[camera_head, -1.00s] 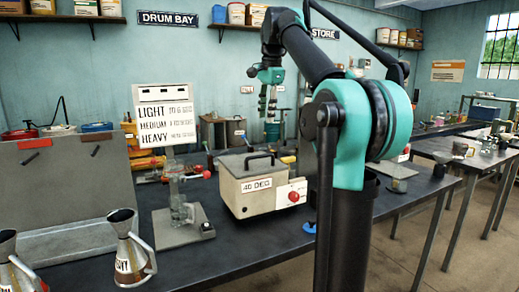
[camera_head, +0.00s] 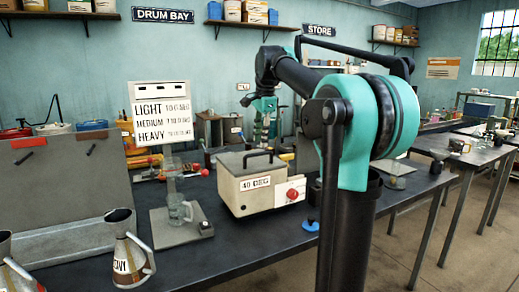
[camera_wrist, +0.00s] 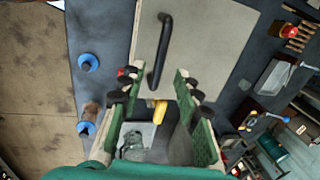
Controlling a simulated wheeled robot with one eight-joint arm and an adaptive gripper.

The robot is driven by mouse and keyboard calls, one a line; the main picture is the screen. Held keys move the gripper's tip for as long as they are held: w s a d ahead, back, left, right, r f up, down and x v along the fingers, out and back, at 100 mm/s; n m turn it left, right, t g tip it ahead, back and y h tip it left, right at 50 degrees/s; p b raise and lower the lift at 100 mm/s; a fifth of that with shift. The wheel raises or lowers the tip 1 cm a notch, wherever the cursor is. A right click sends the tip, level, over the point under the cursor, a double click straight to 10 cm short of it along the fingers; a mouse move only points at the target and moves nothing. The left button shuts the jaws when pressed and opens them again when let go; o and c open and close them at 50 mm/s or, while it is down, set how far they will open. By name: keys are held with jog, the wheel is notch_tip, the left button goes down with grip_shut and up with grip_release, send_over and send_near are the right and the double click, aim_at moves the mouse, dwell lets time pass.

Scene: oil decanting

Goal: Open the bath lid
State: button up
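The bath is a cream box (camera_head: 238,200) labelled "40 DEG" with a red knob, on the dark bench in the head view. Its flat lid (camera_head: 243,166) is closed and has a black handle (camera_head: 258,154) on top. In the wrist view the lid (camera_wrist: 205,50) and its handle (camera_wrist: 163,45) lie ahead of my gripper (camera_wrist: 157,82). My gripper's green-padded fingers are open, with the handle's near end appearing between the tips. I cannot tell the remaining distance or any contact.
Metal pouring cans (camera_head: 128,250) stand at front left. A blue knobbed item (camera_head: 310,225) sits at the bench edge. Tools (camera_head: 180,174) lie behind.

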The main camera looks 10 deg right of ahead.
aim_at(259, 153)
jog(key=shift+w+a+f, duration=0.1)
jog(key=shift+w+f, duration=0.1)
jog(key=shift+f, duration=0.95)
jog(key=shift+w+a+f, duration=0.1)
jog(key=shift+w+f, duration=0.1)
jog(key=shift+f, duration=0.9)
grip_shut()
